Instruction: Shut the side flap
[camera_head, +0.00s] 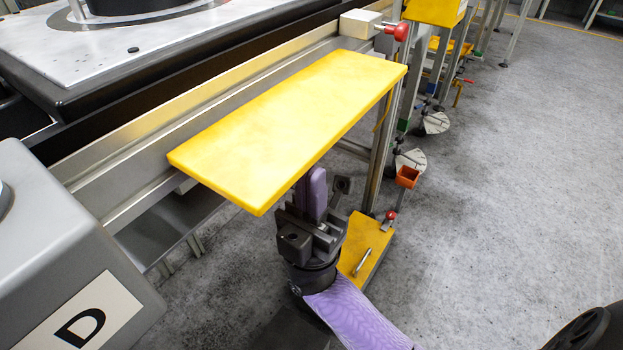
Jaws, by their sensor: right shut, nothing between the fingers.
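The side flap (290,125) is a flat yellow panel in the head view. It stands out from the side of the grey metal rail (130,185) and looks about level. My right gripper (314,185) is below the flap's near edge, with its purple fingers pointing up. The fingers are together and hold nothing. Their tips are partly hidden behind the flap's edge, and I cannot tell whether they touch its underside. My left gripper is not in view.
A red knob (398,31) on a pale block sits at the flap's far end. A yellow plate with a handle (361,262) is low behind my right gripper. A grey housing marked D (60,270) stands at the left. The floor at the right (510,180) is clear.

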